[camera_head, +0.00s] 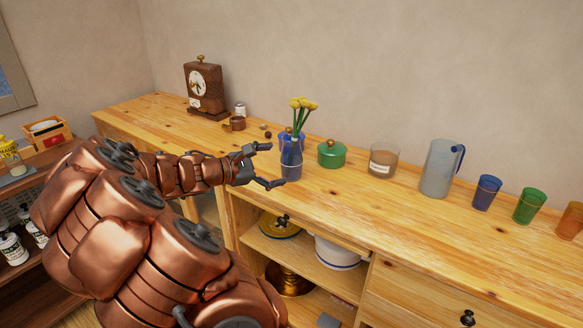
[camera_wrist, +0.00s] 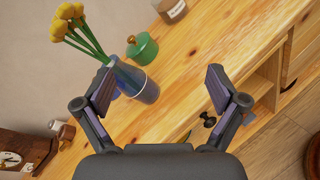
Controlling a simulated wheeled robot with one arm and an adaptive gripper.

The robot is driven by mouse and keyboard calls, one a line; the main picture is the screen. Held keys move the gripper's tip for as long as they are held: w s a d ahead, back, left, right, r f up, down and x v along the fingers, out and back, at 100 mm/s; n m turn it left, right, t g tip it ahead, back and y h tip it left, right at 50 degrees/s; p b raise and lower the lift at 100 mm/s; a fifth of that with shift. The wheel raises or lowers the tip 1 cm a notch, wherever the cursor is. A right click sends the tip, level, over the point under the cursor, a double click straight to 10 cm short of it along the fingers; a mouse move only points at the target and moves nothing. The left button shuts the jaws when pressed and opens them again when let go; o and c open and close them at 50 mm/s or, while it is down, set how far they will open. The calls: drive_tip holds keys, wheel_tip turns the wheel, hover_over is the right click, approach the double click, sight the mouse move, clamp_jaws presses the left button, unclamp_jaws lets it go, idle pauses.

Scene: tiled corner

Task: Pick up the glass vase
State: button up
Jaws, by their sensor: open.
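The glass vase (camera_head: 291,161) is blue and see-through and stands upright on the wooden sideboard, with yellow flowers (camera_head: 303,104) on green stems in it. My gripper (camera_head: 268,166) is open beside the vase, on its left in the head view, with its fingers pointing at it. In the wrist view the vase (camera_wrist: 146,90) stands ahead of my open gripper (camera_wrist: 159,88), nearer the left finger, which overlaps its lower left edge. Nothing is held. I cannot tell whether the finger touches the glass.
A green lidded pot (camera_head: 331,153) stands close right of the vase. Farther right are a candle jar (camera_head: 383,160), a pitcher (camera_head: 439,168) and coloured cups (camera_head: 486,192). A wooden clock (camera_head: 205,88) and small brown cup (camera_head: 238,123) stand left. Open shelves lie below.

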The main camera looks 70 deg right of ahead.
sight(291, 160)
drive_tip(key=w+d+f+n+t+h, duration=0.1)
drive_tip(key=w+d+f+n, duration=0.1)
drive_tip(key=d+f+n, duration=0.1)
drive_tip(key=w+d+f+n+h+b, duration=0.1)
drive_tip(key=w+d+f+n, duration=0.1)
drive_tip(key=d+f+n, duration=0.1)
drive_tip(key=w+d+f+n+t+h+b, duration=0.1)
drive_tip(key=w+d+f+n+h, duration=0.1)
drive_tip(key=d, duration=0.5)
wheel_tip(291, 160, down, 3)
drive_tip(key=shift+w+r+n+t, duration=0.1)
drive_tip(key=shift+n+t, duration=0.2)
drive_tip(key=shift+n, duration=0.4)
drive_tip(key=shift+s+p+x, duration=0.1)
drive_tip(key=shift+p+x, duration=0.3)
drive_tip(key=shift+x, duration=1.5)
drive_tip(key=shift+s+p+x, duration=0.15)
drive_tip(key=shift+p+x, duration=0.25)
drive_tip(key=shift+x, duration=1.5)
drive_tip(key=shift+a, duration=0.1)
drive_tip(key=shift+w, duration=0.1)
drive_tip(key=c, duration=1.5)
